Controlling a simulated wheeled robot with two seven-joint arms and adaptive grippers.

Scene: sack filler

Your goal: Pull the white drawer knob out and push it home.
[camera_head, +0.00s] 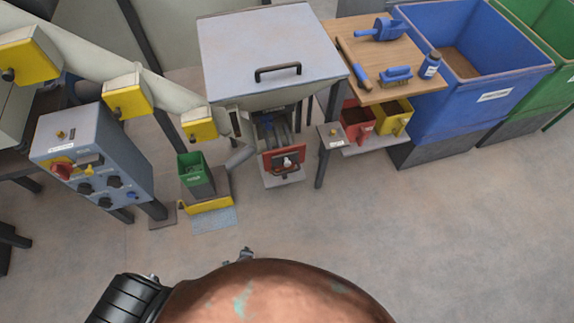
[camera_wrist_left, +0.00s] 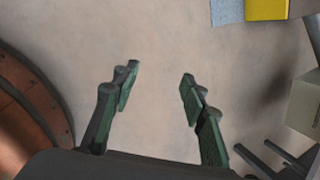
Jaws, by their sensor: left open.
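The white drawer knob (camera_head: 287,161) is a small pale shape on a red drawer front (camera_head: 284,161), low under the grey lidded hopper in the head view. The drawer's travel is too small to judge. My left gripper (camera_wrist_left: 160,76) is open and empty in the left wrist view, its two green-padded fingers apart over bare floor. In the head view only a bit of it (camera_head: 240,257) shows at the bottom, well short of the drawer and apart from it. My right gripper is not in view.
A grey hopper (camera_head: 268,50) with a black handle stands above the drawer. A green container (camera_head: 193,174) and yellow-edged stand are left of it. A control box (camera_head: 93,155) is further left, and a wooden shelf (camera_head: 387,60) with tools is right. The floor (camera_head: 330,225) in front is clear.

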